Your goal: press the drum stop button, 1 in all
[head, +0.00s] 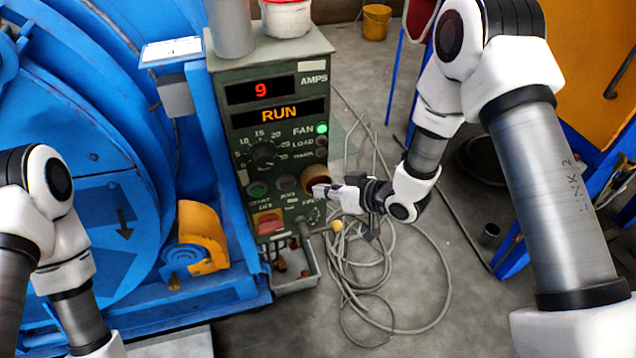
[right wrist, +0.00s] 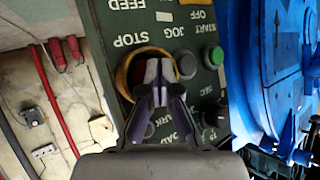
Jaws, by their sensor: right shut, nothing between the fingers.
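The stop button is on the green control panel (head: 283,110), set in a yellow-orange ring (head: 313,176). In the right wrist view the ring (right wrist: 124,76) sits by the STOP label, and a strip of the red stop button (right wrist: 150,53) shows past my fingers. My right gripper (head: 319,189) is shut and empty, its tips in front of the button; it also shows in the right wrist view (right wrist: 158,69). The fingers hide much of the button, and I cannot tell whether they touch it. The display reads 9 amps and RUN (head: 279,114). My left gripper is out of view.
A green start button (head: 257,189) and a grey jog button (head: 286,184) are left of the ring. A red switch (head: 268,222) is below. The blue drum machine (head: 75,130) fills the left. Grey cable (head: 430,325) lies coiled on the floor.

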